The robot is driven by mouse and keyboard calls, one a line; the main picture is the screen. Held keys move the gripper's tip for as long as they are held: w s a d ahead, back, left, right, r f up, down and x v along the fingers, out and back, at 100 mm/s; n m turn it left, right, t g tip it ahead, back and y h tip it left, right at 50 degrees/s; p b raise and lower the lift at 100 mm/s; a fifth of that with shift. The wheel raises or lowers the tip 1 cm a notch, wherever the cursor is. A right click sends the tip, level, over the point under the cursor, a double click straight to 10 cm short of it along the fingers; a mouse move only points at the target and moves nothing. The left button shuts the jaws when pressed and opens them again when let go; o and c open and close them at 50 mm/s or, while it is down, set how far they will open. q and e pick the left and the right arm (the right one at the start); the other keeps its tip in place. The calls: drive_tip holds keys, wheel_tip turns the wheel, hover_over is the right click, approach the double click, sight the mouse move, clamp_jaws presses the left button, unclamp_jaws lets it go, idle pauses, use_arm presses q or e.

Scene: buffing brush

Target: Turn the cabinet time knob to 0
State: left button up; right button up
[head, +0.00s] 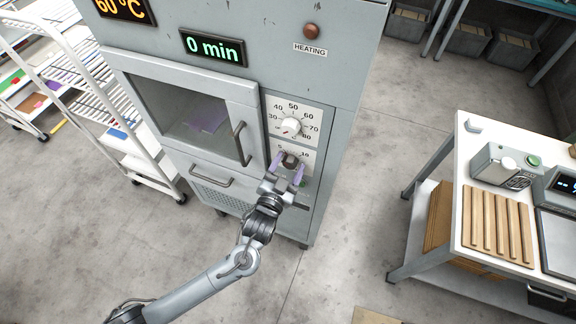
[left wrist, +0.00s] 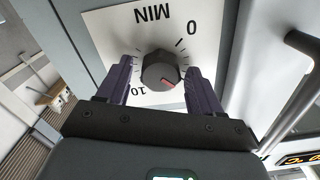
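The cabinet (head: 235,90) stands in the middle of the head view, with a green "0 min" display (head: 213,48). Its dark round time knob (head: 290,160) is on the lower dial plate, partly hidden by my left gripper (head: 288,168). In the left wrist view the time knob (left wrist: 160,72) has a red mark toward the picture's lower right; the plate's "0" is upper right and "10" lower left. My left gripper (left wrist: 161,75) has its two purple fingers apart on either side of the knob, with narrow gaps seemingly between. My right gripper is not in view.
The temperature knob (head: 291,126) sits just above. The cabinet door handle (head: 241,143) sticks out to the left of the dials. A white rack (head: 130,150) stands left, and a workbench (head: 470,150) right. The floor between cabinet and bench is clear.

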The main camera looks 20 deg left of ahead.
use_arm(q)
drive_tip(key=c, duration=0.9)
drive_tip(key=shift+n, duration=0.3)
drive_tip(key=n+p, duration=0.1)
drive_tip(key=n, duration=0.2)
drive_tip(key=shift+n, duration=0.3)
drive_tip(key=n+p, duration=0.1)
drive_tip(key=n, duration=0.3)
drive_tip(key=shift+a+n, duration=0.1)
drive_tip(key=shift+n, duration=0.2)
drive_tip(key=n+p, duration=0.1)
drive_tip(key=n, duration=0.4)
drive_tip(key=shift+p, duration=0.3)
drive_tip(key=shift+a+n+p, duration=0.1)
drive_tip(key=shift+n+p, duration=0.35)
drive_tip(key=shift+n, duration=1.65)
drive_tip(key=shift+f, duration=0.1)
